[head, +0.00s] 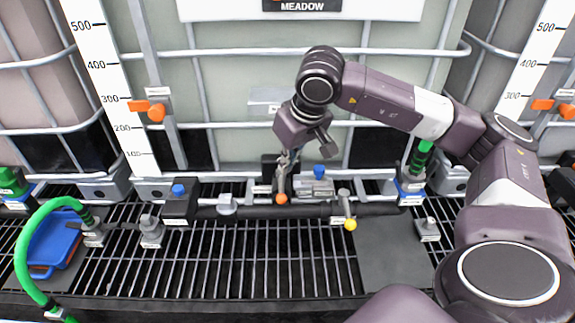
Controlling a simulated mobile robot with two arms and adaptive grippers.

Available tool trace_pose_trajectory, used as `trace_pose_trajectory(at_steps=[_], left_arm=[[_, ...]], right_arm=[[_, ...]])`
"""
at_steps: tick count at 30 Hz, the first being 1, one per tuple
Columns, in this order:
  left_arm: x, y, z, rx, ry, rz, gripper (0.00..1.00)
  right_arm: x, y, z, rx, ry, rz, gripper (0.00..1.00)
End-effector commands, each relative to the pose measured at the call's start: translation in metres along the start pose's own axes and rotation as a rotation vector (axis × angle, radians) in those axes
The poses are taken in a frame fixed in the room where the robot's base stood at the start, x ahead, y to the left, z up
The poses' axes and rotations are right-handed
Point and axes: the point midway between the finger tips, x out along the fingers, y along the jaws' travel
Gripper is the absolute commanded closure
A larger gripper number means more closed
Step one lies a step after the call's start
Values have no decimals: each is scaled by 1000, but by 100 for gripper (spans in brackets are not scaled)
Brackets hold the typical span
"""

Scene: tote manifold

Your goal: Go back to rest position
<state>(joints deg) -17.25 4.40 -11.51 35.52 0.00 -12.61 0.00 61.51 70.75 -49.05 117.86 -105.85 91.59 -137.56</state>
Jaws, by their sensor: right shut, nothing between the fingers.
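My right gripper (288,158) hangs at the end of my right arm, in the middle of the head view. Its fingers point down and look shut, with nothing seen between them. They are just above or in front of an orange-tipped lever (282,198) on the dark manifold pipe (262,211); I cannot tell whether they touch it. My right arm reaches in from the right and bends over the manifold. My left gripper is not in view.
A caged tote (235,100) labelled MEADOW stands behind the manifold. A yellow-tipped valve lever (350,224) sticks out toward me. A green hose (24,250) curves at the left beside a blue tray (54,245). The black grating (240,265) in front is mostly clear.

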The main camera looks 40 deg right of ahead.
Motion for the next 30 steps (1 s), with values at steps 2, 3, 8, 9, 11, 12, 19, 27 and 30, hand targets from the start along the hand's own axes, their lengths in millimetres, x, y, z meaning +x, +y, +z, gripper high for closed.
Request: trace_pose_trajectory(at_steps=[2,3,8,9,11,12,19,27,30], left_arm=[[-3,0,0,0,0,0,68],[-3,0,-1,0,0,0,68],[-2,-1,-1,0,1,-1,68],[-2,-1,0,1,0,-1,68],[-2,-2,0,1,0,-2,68],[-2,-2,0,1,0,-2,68],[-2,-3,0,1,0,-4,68],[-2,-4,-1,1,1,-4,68],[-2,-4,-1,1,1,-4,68]], right_arm=[[-4,-1,-1,-1,0,-1,100],[-5,-1,-1,0,0,0,100],[-5,-1,0,0,0,0,100],[-5,-1,0,0,0,0,100],[-5,-1,0,0,1,0,100],[-4,-1,-1,0,1,0,100],[-4,-2,-1,1,1,-2,100],[12,-101,10,105,-23,-298,100],[5,-176,22,233,-81,-543,100]])
